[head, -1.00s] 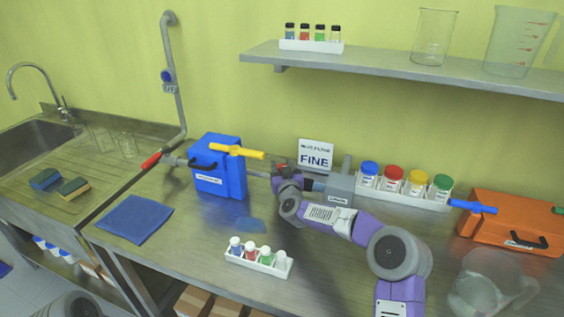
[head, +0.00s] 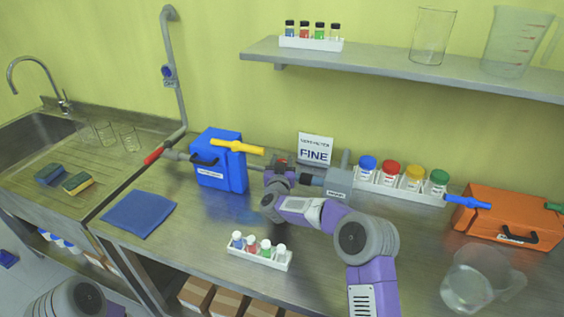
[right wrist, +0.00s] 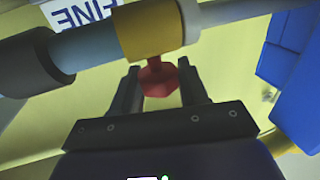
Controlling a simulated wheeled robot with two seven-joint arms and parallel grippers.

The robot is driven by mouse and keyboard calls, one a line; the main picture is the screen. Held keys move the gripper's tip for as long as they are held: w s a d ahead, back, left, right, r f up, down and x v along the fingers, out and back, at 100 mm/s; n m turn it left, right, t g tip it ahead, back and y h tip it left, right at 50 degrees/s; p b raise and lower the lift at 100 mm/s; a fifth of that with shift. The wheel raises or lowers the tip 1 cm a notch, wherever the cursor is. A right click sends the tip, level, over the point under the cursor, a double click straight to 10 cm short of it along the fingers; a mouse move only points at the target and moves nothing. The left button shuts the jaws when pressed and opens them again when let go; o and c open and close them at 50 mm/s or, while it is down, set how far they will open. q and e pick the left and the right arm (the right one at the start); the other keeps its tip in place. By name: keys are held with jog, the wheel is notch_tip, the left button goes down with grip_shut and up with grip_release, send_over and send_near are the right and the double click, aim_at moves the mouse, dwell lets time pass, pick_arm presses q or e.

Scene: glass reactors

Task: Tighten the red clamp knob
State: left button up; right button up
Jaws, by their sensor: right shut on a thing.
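The red clamp knob (right wrist: 159,79) hangs below a yellow collar (right wrist: 148,30) on a pipe in the right wrist view. My right gripper (right wrist: 160,84) has one dark finger on each side of the knob and is shut on it. In the head view my right gripper (head: 278,172) is at the pipe between the blue box (head: 219,160) and the grey block (head: 339,181), in front of the FINE sign (head: 315,149). The arm and gripper hide the knob there. My left gripper is not in view.
A white rack of small vials (head: 260,257) stands near the bench's front. A rack of colour-capped jars (head: 400,192), an orange case (head: 505,220) and a clear jug (head: 472,280) are to the right. A blue cloth (head: 138,214) lies at left. A shelf (head: 420,68) hangs above.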

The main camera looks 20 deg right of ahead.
jog(key=o, duration=1)
jog(key=shift+p+v, duration=0.35)
jog(key=shift+v, duration=3.4)
